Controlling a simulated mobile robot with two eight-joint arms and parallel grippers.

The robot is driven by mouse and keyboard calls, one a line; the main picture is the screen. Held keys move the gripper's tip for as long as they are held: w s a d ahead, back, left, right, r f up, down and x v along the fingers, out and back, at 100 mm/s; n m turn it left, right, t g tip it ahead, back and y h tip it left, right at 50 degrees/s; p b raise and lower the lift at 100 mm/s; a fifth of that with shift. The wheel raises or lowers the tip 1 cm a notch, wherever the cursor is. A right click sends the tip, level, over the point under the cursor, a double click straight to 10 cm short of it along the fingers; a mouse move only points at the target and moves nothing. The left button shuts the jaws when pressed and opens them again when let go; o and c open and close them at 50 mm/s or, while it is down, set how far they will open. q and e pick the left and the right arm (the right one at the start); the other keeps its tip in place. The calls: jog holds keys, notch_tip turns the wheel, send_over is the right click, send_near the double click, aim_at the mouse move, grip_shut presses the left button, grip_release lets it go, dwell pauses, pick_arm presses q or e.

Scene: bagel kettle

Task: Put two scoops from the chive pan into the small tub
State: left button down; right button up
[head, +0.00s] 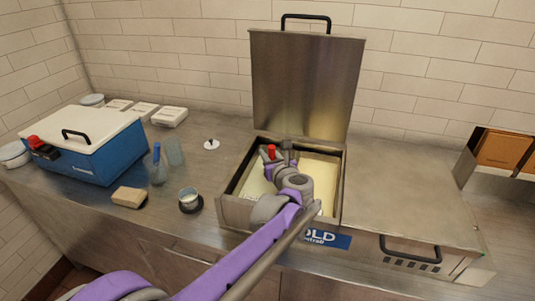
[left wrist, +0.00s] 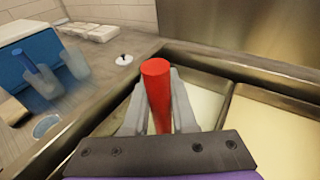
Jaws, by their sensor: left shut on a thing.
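My left gripper (head: 279,154) is inside the open cold well (head: 225,212), shut on a red handle (head: 270,151). The handle stands up between the grey fingers in the left wrist view (left wrist: 157,90); whatever is at its lower end is hidden. Below are two pans of pale spread: a faintly greenish one (left wrist: 203,105) and a creamier one (left wrist: 268,135). I cannot tell for sure which is chive. A small tub (head: 188,194) stands on a round dark base on the counter, left of the well. My right gripper is not in view.
The well's raised steel lid (head: 305,85) stands behind the arm. A blue cooler box (head: 90,155), a tan block (head: 129,197), clear containers (head: 158,170) and white boxes (head: 169,117) are on the left. The steel top right of the well (head: 400,190) is clear.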

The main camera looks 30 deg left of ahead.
pick_arm(q)
jog(key=shift+s+a, duration=0.25)
jog(key=shift+a, duration=0.7)
jog(key=shift+s+a, duration=0.25)
jog(key=shift+a, duration=0.7)
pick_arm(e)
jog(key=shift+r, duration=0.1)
